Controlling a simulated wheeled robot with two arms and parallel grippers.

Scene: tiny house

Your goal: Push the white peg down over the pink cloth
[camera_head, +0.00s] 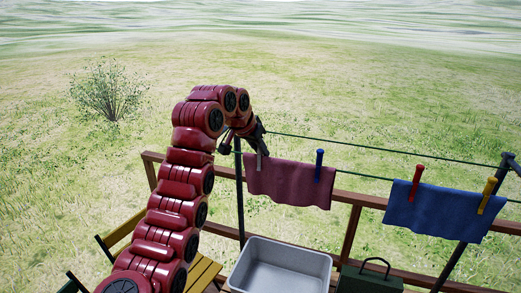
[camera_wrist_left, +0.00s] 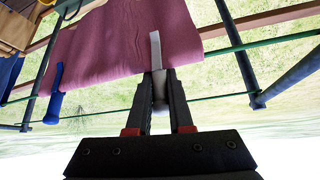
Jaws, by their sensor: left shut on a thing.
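The pink cloth (camera_head: 288,184) hangs folded over a green clothesline and fills the upper middle of the left wrist view (camera_wrist_left: 105,50). The white peg (camera_wrist_left: 155,48) is between the fingertips of my left gripper (camera_wrist_left: 159,76). Its pale prongs reach over the face of the cloth near one side edge. In the head view the peg (camera_head: 259,162) shows small at the cloth's upper left corner, under my left gripper (camera_head: 259,148). How far it sits over the line is hard to tell. My right gripper is not in view.
A blue peg (camera_head: 319,165) clips the cloth's right part. A blue cloth (camera_head: 436,210) with red (camera_head: 416,182) and yellow (camera_head: 488,194) pegs hangs further right. Below are a grey tub (camera_head: 281,244), a green box (camera_head: 370,278) and a wooden railing (camera_head: 350,232). A dark post (camera_head: 239,200) stands left.

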